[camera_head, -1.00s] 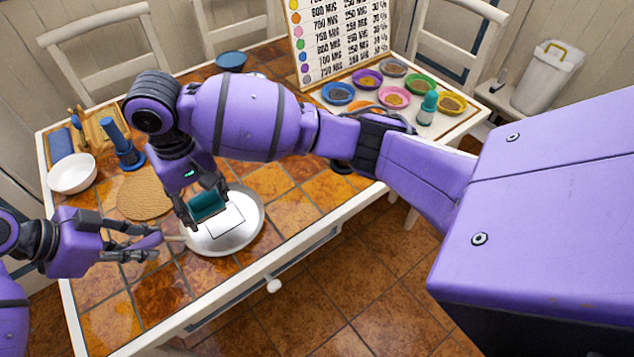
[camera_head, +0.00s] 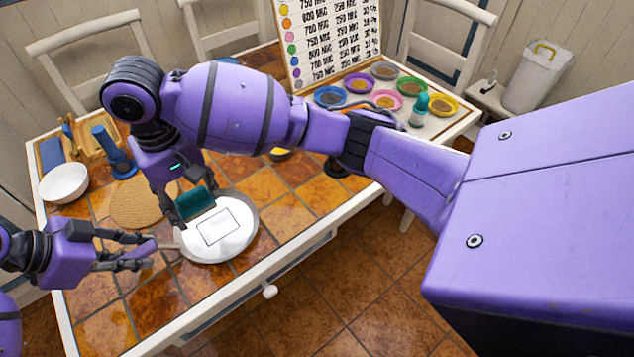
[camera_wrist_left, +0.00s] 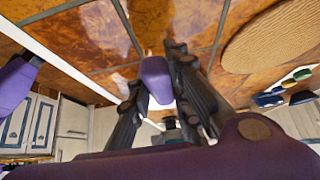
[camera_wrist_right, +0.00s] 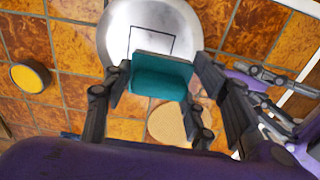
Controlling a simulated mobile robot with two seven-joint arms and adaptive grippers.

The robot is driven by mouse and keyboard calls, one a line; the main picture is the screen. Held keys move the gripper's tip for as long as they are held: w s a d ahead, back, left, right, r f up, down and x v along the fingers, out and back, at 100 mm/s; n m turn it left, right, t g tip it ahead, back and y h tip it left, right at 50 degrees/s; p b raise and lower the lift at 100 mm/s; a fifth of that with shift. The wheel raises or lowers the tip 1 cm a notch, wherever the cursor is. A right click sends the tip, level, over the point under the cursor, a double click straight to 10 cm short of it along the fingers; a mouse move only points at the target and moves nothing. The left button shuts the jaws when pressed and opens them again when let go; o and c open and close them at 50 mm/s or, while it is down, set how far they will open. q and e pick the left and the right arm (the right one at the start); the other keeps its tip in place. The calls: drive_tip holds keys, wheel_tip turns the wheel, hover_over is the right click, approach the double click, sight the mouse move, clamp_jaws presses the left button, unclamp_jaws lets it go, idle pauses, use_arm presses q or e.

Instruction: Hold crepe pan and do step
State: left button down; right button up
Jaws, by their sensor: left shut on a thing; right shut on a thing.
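The crepe pan (camera_head: 241,240) is a round, shallow, pale metal pan with a dark square outline on it, near the table's front edge. My left gripper (camera_head: 152,253) is shut on its handle, at the pan's left; the left wrist view shows the purple handle (camera_wrist_left: 156,78) between the fingers. My right gripper (camera_head: 180,212) is shut on a teal block-like tool (camera_head: 195,203) over the pan's far-left rim. In the right wrist view the teal tool (camera_wrist_right: 160,80) covers part of the pan (camera_wrist_right: 120,22). Whether it touches the pan is unclear.
A round woven mat (camera_head: 136,205) lies behind the pan. A white bowl (camera_head: 64,183) and a blue cylinder tool (camera_head: 112,150) stand farther left. Several coloured bowls and a teal bottle (camera_head: 419,110) stand at the far right by a chart board (camera_head: 330,45).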

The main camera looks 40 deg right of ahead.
use_arm(q)
drive_tip(key=shift+f, duration=0.1)
drive_tip(key=c, duration=1.5)
unclamp_jaws()
drive_tip(key=shift+c, duration=0.2)
drive_tip(key=v, duration=1.2)
